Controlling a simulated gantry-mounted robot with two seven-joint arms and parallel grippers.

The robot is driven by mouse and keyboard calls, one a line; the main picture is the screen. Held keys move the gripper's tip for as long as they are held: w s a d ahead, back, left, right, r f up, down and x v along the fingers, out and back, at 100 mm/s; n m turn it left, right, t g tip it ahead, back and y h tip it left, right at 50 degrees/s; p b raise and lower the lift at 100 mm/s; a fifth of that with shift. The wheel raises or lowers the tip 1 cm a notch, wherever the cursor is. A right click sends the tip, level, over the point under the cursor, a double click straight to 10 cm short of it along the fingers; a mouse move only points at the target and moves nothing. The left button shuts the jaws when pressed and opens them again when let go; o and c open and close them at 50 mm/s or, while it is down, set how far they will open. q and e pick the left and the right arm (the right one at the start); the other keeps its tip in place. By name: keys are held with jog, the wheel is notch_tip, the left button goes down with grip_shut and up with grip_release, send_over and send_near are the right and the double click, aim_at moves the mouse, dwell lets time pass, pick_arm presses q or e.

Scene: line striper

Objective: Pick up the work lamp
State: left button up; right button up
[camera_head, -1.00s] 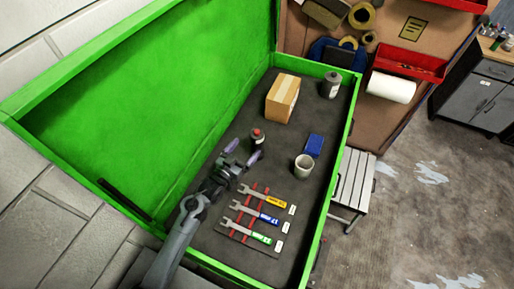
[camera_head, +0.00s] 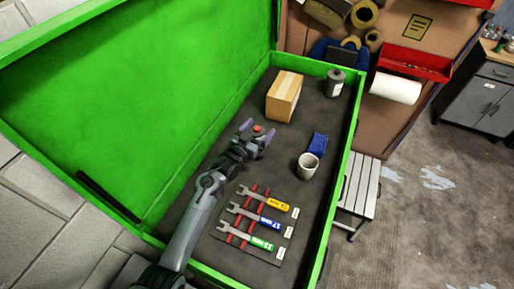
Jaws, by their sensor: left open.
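No object in view clearly reads as a work lamp. A small dark object with a red top (camera_head: 257,129) is in the green chest (camera_head: 345,190), mostly hidden by my left gripper. My left gripper (camera_head: 258,134) is open, its two purple fingertips on either side of the red top as seen from above. Whether they touch it I cannot tell. My right gripper is not in view.
Beyond the gripper are a cardboard box (camera_head: 284,96) and a grey can (camera_head: 334,84). A blue block (camera_head: 317,145) and a white cup (camera_head: 308,166) stand to the right. Several wrenches (camera_head: 262,220) lie nearer. The chest walls and raised green lid (camera_head: 150,100) enclose the space.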

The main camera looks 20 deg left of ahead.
pick_arm(q)
jog(key=shift+w, duration=0.3)
jog(key=c, duration=1.6)
grip_shut()
jog(key=shift+r, duration=0.15)
